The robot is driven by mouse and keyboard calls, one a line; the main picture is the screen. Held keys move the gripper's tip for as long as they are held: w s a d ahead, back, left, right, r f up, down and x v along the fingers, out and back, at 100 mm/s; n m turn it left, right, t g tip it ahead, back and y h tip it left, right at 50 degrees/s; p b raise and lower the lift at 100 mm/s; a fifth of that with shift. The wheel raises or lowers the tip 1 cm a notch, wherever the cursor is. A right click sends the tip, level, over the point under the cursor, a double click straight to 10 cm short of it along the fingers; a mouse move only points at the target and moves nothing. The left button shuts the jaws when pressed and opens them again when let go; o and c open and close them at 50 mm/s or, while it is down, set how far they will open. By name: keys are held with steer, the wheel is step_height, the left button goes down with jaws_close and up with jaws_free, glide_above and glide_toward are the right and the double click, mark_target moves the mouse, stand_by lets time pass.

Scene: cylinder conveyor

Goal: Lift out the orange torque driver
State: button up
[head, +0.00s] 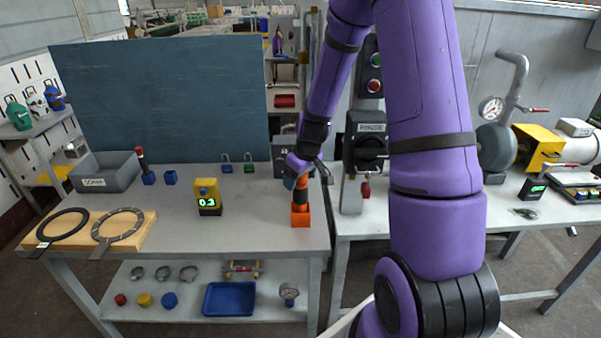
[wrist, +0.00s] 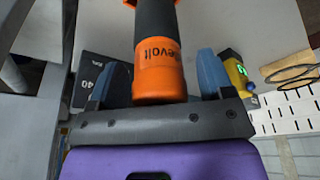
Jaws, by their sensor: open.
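The orange torque driver (head: 300,215) stands upright near the right end of the left workbench, with an orange block at its foot and a dark shaft above. In the wrist view, the orange and black driver (wrist: 160,70) lies between the two blue fingers of my gripper (wrist: 160,66), with a gap visible on each side. My gripper is open. In the head view, my gripper (head: 301,176) is at the upper part of the driver, and my wrist hides much of that part.
A yellow device reading 0.3 (head: 207,197) stands left of the driver. A grey bin (head: 105,172) and a wooden board with rings (head: 75,232) are farther left. A dark box marked 40 (wrist: 97,62) is close by in the wrist view. The bench's middle is mostly clear.

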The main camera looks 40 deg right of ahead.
steer(key=c, duration=1.2)
steer(key=o, duration=0.5)
steer(key=shift+c, duration=0.2)
steer(key=c, duration=0.4)
steer(key=shift+o, duration=0.2)
steer(key=shift+r, duration=3.75)
